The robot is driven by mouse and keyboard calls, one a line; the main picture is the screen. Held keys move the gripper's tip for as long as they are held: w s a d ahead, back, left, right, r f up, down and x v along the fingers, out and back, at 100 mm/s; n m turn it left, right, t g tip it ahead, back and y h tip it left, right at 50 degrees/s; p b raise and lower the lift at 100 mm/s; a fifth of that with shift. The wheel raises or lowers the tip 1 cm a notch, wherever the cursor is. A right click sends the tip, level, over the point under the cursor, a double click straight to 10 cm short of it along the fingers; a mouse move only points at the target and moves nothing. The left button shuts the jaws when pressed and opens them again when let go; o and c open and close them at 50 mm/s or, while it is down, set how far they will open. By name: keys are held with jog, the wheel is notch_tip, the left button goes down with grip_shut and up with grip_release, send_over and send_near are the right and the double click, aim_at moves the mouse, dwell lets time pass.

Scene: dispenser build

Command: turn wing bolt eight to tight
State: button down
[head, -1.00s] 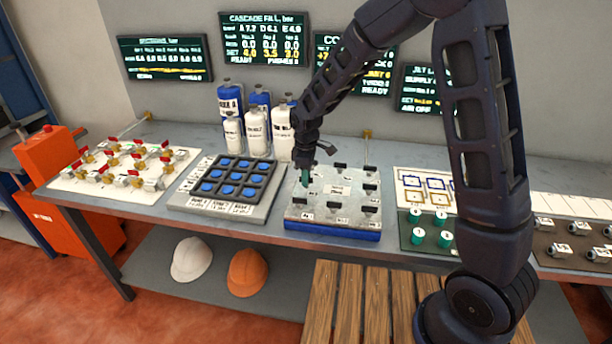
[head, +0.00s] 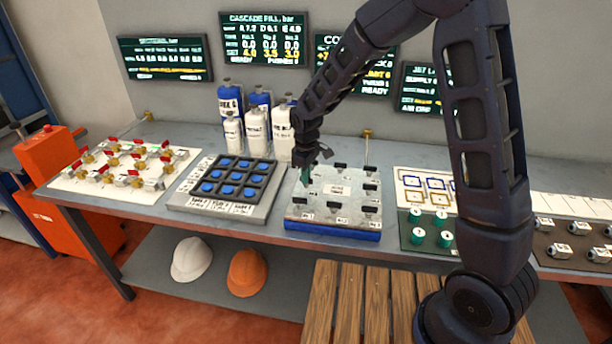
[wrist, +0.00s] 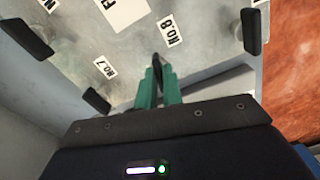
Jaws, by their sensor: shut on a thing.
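The metal plate (head: 325,214) on a blue base carries several black wing bolts with small labels. In the wrist view, the No.8 label (wrist: 168,31) lies just beyond my gripper (wrist: 159,78), beside a black wing bolt (wrist: 157,61) that stands between the teal fingertips. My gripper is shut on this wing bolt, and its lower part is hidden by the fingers. The No.7 label (wrist: 105,67) and another wing bolt (wrist: 97,99) are to the left. In the head view, my gripper (head: 306,178) points down at the left side of the plate.
A blue-button panel (head: 228,180) sits left of the plate, and a board with red-handled valves (head: 118,170) is further left. White and blue bottles (head: 257,130) stand behind. Green cylinders (head: 417,236) are at the right. Other wing bolts (wrist: 251,31) stand near the fingers.

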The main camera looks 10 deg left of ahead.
jog(key=m, duration=1.3)
jog(key=shift+m, duration=0.4)
dwell(0.3)
jog(key=c, duration=1.5)
grip_release()
jog(key=shift+c, duration=0.2)
notch_tip(320, 180, up, 11)
jog(key=shift+f, duration=0.1)
